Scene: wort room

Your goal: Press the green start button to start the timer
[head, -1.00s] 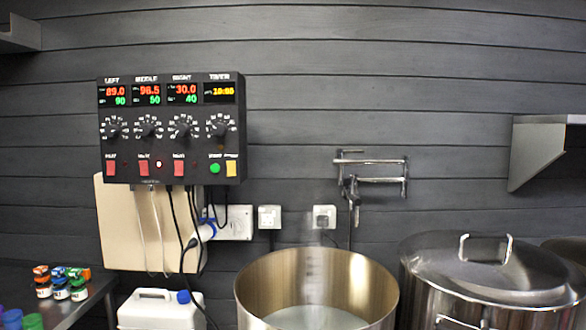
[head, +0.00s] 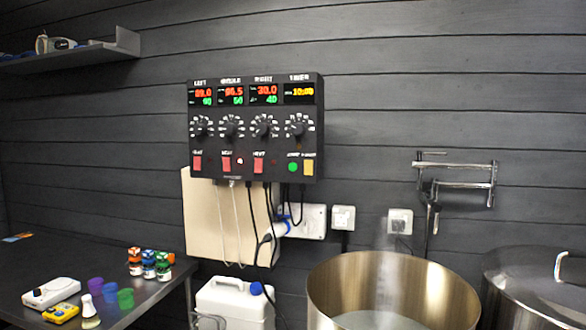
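The black control box (head: 256,127) hangs on the dark plank wall, left of the middle of the head view. Its green start button (head: 293,167) is at the lower right of the panel, beside a yellow button (head: 308,167). The timer display (head: 299,93) at the top right shows yellow digits that look like 10:00. Dials and red switches fill the rest of the panel. Neither of my grippers is in view, and nothing covers the button.
A large open steel pot (head: 393,290) stands below and right of the box, with a lidded pot (head: 535,285) beside it. A white jerrycan (head: 235,303) is below the box. A dark table (head: 70,262) at left holds small bottles and meters. Cables hang under the box.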

